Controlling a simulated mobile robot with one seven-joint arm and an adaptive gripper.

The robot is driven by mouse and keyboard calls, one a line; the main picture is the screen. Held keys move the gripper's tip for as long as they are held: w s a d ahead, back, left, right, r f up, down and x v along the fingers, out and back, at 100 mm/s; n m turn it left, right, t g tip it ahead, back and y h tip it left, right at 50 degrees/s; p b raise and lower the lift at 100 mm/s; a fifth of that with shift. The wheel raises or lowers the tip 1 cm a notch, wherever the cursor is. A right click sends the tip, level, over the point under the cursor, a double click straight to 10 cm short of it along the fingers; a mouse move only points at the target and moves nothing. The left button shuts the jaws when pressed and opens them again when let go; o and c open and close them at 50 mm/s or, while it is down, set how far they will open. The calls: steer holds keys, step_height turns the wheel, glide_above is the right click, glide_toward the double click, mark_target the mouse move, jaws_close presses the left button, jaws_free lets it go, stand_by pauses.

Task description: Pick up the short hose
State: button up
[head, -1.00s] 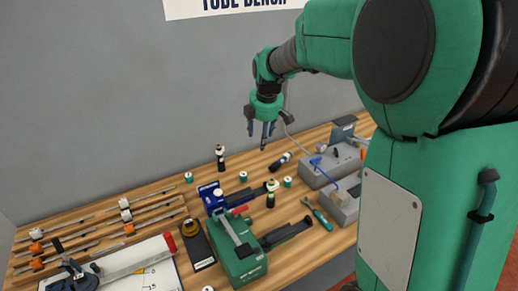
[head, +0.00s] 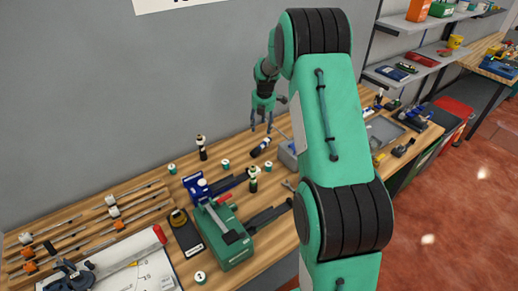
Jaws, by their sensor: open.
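My gripper (head: 261,126) hangs over the back of the wooden bench in the head view, with its fingers pointing down. Its fingers are apart and nothing shows between them. I cannot make out for sure which thing is the short hose. A dark cylinder with a pale end (head: 260,147) lies on the bench just below my gripper; I cannot tell what it is. My arm hides part of the bench to the right of my gripper, where a grey block (head: 287,155) partly shows.
A green machine (head: 222,235) and a blue clamp (head: 197,187) stand mid-bench. Long thin rods (head: 110,215) lie at the left, near a white sheet (head: 135,265). A dark upright bottle (head: 202,150) stands left of my gripper. Shelves (head: 415,55) stand at the right.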

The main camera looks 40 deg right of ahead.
steer(key=shift+f, duration=0.2)
glide_above(261, 146)
steer(key=shift+w+f+b, duration=0.1)
steer(key=shift+f+b, duration=0.25)
steer(key=shift+f, duration=3.75)
steer(key=shift+f, duration=0.1)
steer(key=shift+w+d+f+b, duration=0.1)
steer(key=shift+w+f, duration=0.05)
steer(key=shift+f, duration=0.65)
steer(key=shift+w+d+f+b, duration=0.1)
steer(key=shift+f, duration=0.75)
steer(key=shift+w+d+f+b, duration=0.1)
steer(key=shift+w+f, duration=0.05)
steer(key=shift+f, duration=0.65)
jaws_close()
